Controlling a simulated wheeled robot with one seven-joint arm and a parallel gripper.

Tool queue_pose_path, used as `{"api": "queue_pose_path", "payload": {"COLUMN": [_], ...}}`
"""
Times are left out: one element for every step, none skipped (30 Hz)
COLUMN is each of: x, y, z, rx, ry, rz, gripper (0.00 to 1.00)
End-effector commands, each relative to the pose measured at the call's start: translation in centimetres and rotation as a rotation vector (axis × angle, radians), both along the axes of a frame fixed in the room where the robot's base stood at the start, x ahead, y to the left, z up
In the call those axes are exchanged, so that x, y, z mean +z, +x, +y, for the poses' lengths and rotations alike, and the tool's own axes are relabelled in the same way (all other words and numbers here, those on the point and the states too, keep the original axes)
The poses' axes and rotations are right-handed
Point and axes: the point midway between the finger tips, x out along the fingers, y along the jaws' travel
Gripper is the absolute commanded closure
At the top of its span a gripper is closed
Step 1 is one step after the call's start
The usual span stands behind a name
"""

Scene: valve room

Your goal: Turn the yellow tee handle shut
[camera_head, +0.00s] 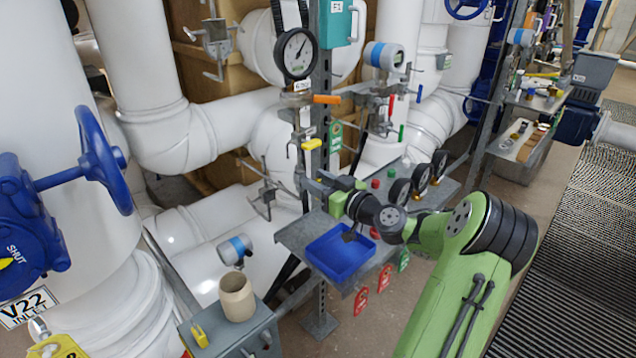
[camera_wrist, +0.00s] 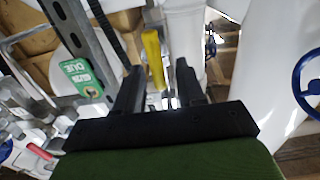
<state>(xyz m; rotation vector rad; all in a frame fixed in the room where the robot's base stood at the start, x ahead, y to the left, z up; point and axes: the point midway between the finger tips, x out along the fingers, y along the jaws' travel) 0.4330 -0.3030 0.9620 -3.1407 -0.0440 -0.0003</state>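The yellow tee handle (camera_head: 312,144) is a small bar on the fitting beside the grey upright post, below the pressure gauge. In the wrist view the yellow handle (camera_wrist: 153,58) shows lengthwise between my two dark fingers, nearer the left one. My gripper (camera_head: 308,182) is below the handle in the head view, with a visible gap. The wrist view shows my gripper (camera_wrist: 160,68) open, with nothing held. How far the handle lies beyond the fingertips is hard to tell.
The grey post (camera_head: 321,90) and a green tag (camera_wrist: 80,75) are close on the left in the wrist view. An orange handle (camera_head: 327,99) is above the yellow one. A blue tray (camera_head: 340,275) sits on the shelf below my gripper. Gauges (camera_head: 399,191) stand to the right.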

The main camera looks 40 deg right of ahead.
Motion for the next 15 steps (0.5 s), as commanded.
{"api": "queue_pose_path", "payload": {"x": [-0.01, 0.00, 0.01, 0.01, 0.01, 0.01, 0.01, 0.01, 0.01, 0.01, 0.01, 0.00, 0.00, 0.00, 0.00], "y": [0.23, 0.29, 0.31, 0.30, 0.29, 0.28, 0.27, 0.27, 0.26, 0.25, 0.25, 0.24, 0.24, 0.24, 0.23], "z": [0.02, 0.01, 0.01, 0.00, 0.00, 0.00, 0.00, 0.00, 0.00, 0.01, 0.01, 0.01, 0.01, 0.01, 0.01], "rx": [0.000, 0.000, 0.000, 0.000, 0.000, 0.000, 0.000, 0.000, 0.000, 0.000, 0.000, 0.000, 0.000, 0.000, 0.000], "ry": [0.000, -0.001, -0.001, 0.000, 0.000, 0.000, 0.000, 0.000, 0.000, 0.000, 0.000, 0.000, 0.000, 0.000, 0.000], "rz": [0.000, 0.000, 0.000, 0.000, 0.000, 0.000, 0.000, 0.000, 0.000, 0.001, 0.001, 0.001, 0.001, 0.001, 0.001], "gripper": [0.61, 0.61, 0.61, 0.61, 0.61, 0.61, 0.61, 0.63, 0.69, 0.74, 0.78, 0.84, 0.89, 0.93, 1.00]}}
